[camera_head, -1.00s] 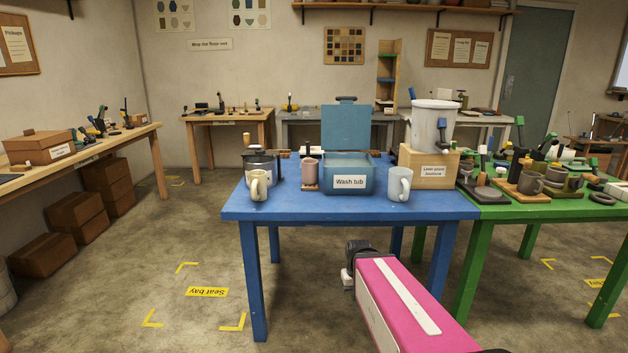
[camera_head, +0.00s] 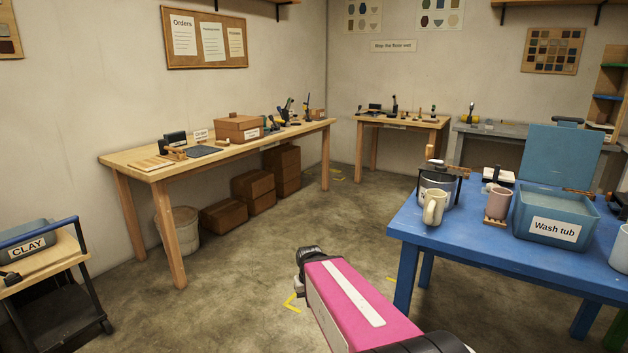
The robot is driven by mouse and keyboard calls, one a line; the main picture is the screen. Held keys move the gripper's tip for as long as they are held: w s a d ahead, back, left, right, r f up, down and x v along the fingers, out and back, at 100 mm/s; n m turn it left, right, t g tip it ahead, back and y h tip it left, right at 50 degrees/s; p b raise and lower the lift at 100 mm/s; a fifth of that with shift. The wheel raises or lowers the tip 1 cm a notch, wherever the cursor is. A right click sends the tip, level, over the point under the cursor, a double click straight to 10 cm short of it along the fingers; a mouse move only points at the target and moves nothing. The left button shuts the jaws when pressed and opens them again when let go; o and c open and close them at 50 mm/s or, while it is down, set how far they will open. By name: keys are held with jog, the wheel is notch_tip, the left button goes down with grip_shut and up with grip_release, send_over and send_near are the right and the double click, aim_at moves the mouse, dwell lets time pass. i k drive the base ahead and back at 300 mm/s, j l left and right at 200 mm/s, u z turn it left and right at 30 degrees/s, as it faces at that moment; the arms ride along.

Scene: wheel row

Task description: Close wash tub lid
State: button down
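The wash tub (camera_head: 556,233) is a blue-grey box with a white "Wash tub" label, standing on the blue table (camera_head: 484,250) at the right. Its flat lid (camera_head: 560,158) stands up at the tub's back edge, so the tub is open. My arm shows at the bottom centre as a pink link with a white stripe. A dark end part (camera_head: 310,257) shows at its far tip, well left of the tub and in front of the table. I cannot make out the fingers there.
A pink cup (camera_head: 497,203), a cream mug (camera_head: 434,207) and a metal pot (camera_head: 437,185) stand left of the tub. A pale mug (camera_head: 619,250) is cut off at the right edge. A wooden bench (camera_head: 217,150) lines the left wall. Floor between is clear.

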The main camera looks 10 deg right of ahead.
aim_at(564, 155)
jog(key=i+j+u, duration=0.35)
jog(key=i+u, duration=0.35)
jog(key=i, duration=0.25)
jog(key=i+z, duration=0.65)
jog(key=i+j+z, duration=0.15)
jog(key=i+z, duration=0.4)
jog(key=z, duration=0.3)
jog(key=i+z, duration=0.25)
jog(key=z, duration=0.2)
jog(key=i+j+z, duration=0.1)
jog(key=z, duration=0.4)
jog(key=i+j+z, duration=0.25)
jog(key=z, duration=0.2)
